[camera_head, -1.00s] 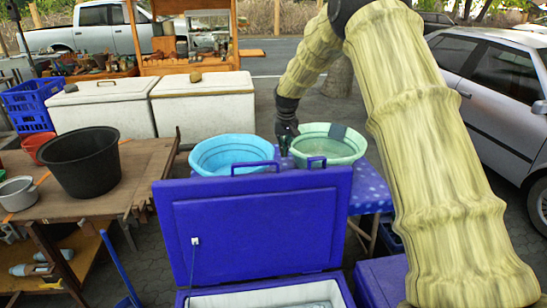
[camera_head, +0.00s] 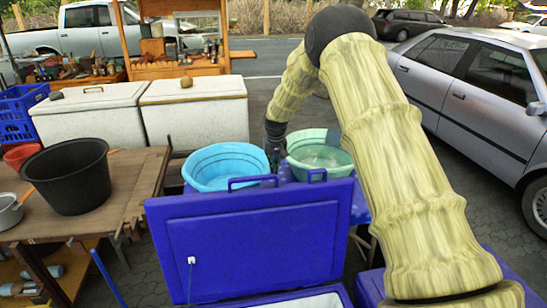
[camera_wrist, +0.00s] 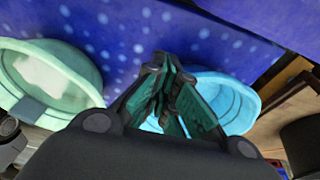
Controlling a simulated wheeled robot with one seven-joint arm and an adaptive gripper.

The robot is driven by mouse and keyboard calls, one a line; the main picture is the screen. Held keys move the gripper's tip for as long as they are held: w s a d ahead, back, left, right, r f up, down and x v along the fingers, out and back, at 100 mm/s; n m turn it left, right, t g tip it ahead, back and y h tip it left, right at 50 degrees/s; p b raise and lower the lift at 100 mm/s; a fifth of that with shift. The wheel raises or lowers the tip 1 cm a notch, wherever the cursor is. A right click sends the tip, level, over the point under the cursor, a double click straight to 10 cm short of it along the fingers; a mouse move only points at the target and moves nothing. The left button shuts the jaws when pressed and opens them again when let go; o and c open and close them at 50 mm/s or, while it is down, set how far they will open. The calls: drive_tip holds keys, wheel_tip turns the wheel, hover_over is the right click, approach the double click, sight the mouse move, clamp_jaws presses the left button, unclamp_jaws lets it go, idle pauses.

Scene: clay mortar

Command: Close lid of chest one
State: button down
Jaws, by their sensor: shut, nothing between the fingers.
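A blue chest (camera_head: 342,295) stands at the bottom centre of the head view. Its blue lid (camera_head: 250,245) is open and raised, with two handles along its top edge. A pale inner rim shows below the lid; most of the chest is cut off by the frame. My gripper (camera_head: 274,165) is beyond the lid, between the two basins, and partly hidden in the head view. In the wrist view my gripper (camera_wrist: 162,68) is shut and empty, with its fingertips together above the spotted blue cloth. The chest is not clear in the wrist view.
A blue basin (camera_head: 222,168) and a green basin (camera_head: 320,156) stand on the spotted cloth (camera_wrist: 130,40) behind the lid. Another blue box (camera_head: 372,288) is at the lower right, beneath my arm. A wooden table (camera_head: 120,190) with a black tub (camera_head: 68,178) is left. White chests (camera_head: 195,112) stand behind.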

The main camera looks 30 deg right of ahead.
sight(275, 176)
drive_tip(key=s+f+p, duration=0.1)
drive_tip(key=s+a+f+p, duration=0.1)
drive_tip(key=s+p, duration=0.1)
drive_tip(key=shift+s+f, duration=0.1)
drive_tip(key=shift+s, duration=0.15)
idle(0.4)
drive_tip(key=shift+s+a, duration=0.1)
